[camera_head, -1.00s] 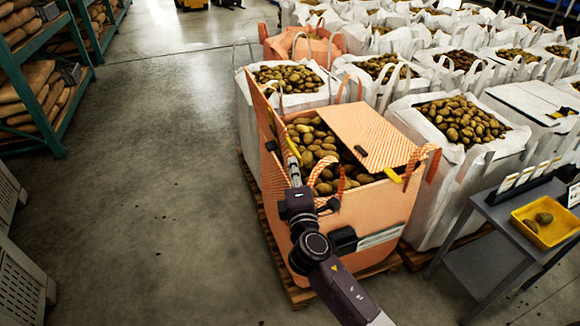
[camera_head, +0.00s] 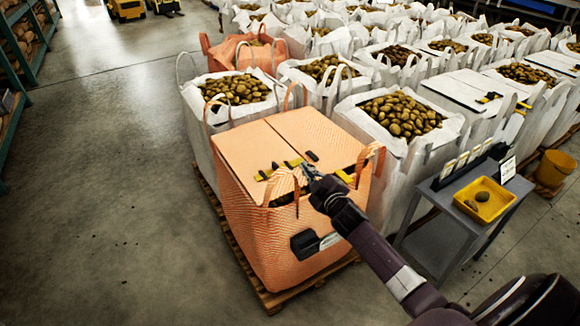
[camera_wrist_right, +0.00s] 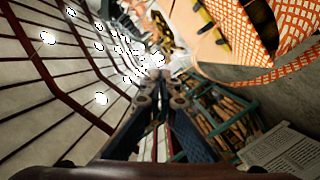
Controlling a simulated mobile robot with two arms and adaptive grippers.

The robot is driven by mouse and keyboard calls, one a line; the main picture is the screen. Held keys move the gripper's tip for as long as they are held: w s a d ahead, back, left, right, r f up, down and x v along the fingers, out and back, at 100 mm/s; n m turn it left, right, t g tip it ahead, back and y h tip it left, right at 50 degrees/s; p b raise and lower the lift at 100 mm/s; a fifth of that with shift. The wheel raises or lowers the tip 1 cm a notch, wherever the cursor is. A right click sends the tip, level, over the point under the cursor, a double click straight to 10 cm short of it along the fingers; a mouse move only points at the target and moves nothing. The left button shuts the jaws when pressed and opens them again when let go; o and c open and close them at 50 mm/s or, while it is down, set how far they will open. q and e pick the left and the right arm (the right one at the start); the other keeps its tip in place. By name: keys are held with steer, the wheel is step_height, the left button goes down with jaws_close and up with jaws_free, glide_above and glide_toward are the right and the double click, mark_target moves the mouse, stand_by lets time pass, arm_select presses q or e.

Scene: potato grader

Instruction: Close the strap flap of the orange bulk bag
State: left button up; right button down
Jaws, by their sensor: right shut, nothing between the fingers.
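The orange bulk bag (camera_head: 270,240) stands on a pallet in the middle of the head view. Its left top flap (camera_head: 245,150) and right top flap (camera_head: 305,130) both lie over the top, meeting at a seam. Yellow and black strap pieces (camera_head: 291,163) lie near the flaps' front edge, and another yellow piece (camera_head: 345,176) is at the right. A dark gap shows under the front edge. My right gripper (camera_head: 306,169) is shut and empty at the front edge, by the straps. The wrist view shows its closed fingers (camera_wrist_right: 162,85) and the bag (camera_wrist_right: 240,30). My left gripper is out of view.
White bags of potatoes (camera_head: 395,115) stand close behind and right of the orange bag. A grey table (camera_head: 440,215) with a yellow tray (camera_head: 484,200) stands at the right. The floor (camera_head: 110,200) at the left is clear.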

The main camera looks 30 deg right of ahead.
steer(key=d+f+m+y+b, duration=0.1)
steer(key=d+f+m+b, duration=0.2)
steer(key=d+f+b, duration=0.2)
steer(key=d+f+m+y+b, duration=0.1)
steer(key=d+f+m+b, duration=0.2)
steer(key=d+f+b, duration=0.2)
step_height(320, 180, down, 8)
steer(key=b, duration=0.3)
steer(key=shift+w+d+r+m+g+y, duration=0.2)
steer(key=shift+d+m+g+y, duration=0.1)
steer(key=shift+m+g, duration=0.1)
steer(key=shift+s+a+f, duration=0.1)
steer(key=shift+f, duration=0.05)
step_height(320, 180, up, 5)
steer(key=p, duration=0.4)
steer(key=v, duration=0.9)
steer(key=shift+s+d, duration=0.2)
steer(key=shift+s, duration=0.2)
steer(key=shift+f, duration=0.15)
